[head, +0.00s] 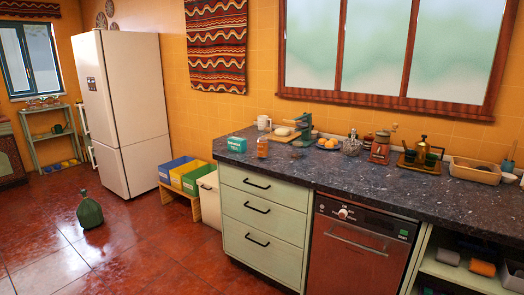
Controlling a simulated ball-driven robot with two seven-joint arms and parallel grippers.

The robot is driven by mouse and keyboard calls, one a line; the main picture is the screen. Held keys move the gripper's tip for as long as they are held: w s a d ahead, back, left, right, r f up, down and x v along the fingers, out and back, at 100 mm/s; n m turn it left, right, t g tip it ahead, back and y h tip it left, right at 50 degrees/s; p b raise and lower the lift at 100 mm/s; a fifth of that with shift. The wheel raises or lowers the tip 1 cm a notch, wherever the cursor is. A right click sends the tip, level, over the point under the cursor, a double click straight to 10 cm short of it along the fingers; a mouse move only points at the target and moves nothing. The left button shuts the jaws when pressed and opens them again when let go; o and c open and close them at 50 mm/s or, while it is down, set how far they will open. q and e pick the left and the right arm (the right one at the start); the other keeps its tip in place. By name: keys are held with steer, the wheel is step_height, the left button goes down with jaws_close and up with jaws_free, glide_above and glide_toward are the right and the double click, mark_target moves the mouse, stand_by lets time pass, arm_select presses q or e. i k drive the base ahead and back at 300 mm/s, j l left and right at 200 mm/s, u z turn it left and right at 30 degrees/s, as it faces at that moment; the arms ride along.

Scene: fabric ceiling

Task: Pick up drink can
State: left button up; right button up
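I cannot make out a drink can for sure. A small orange-brown container with a pale top (262,147) stands near the counter's left front edge, beside a teal box (237,144); it looks more like a jar or bottle, but it is too small to tell. The things stand on a dark speckled countertop (340,172). Neither of my grippers shows in the head view.
Green drawers (262,215) and a dishwasher (358,245) sit under the counter. A green jug (90,210) stands on the red tiled floor (150,250). Coloured bins (190,178) stand beside the white fridge (125,110).

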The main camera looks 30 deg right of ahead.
mark_target(263, 142)
steer(key=i, duration=0.5)
steer(key=i+z, duration=0.15)
steer(key=i, duration=0.85)
steer(key=i+j+z, duration=0.1)
steer(key=i, duration=0.4)
steer(key=i+j+z, duration=0.1)
steer(key=i, duration=0.4)
steer(key=i+j, duration=0.2)
steer(key=i, duration=0.3)
steer(key=i+j+z, duration=0.15)
steer(key=i, duration=0.35)
steer(key=i+j, duration=0.15)
steer(key=i, duration=0.35)
steer(key=k+z, duration=0.1)
steer(key=z, duration=1.95)
steer(key=l+u, duration=0.2)
steer(key=u, duration=0.7)
steer(key=k+l+u, duration=0.1)
steer(key=l+u, duration=0.25)
steer(key=k+l+u, duration=0.15)
steer(key=l+u, duration=0.2)
steer(key=k+l+u, duration=0.2)
steer(key=u, duration=0.15)
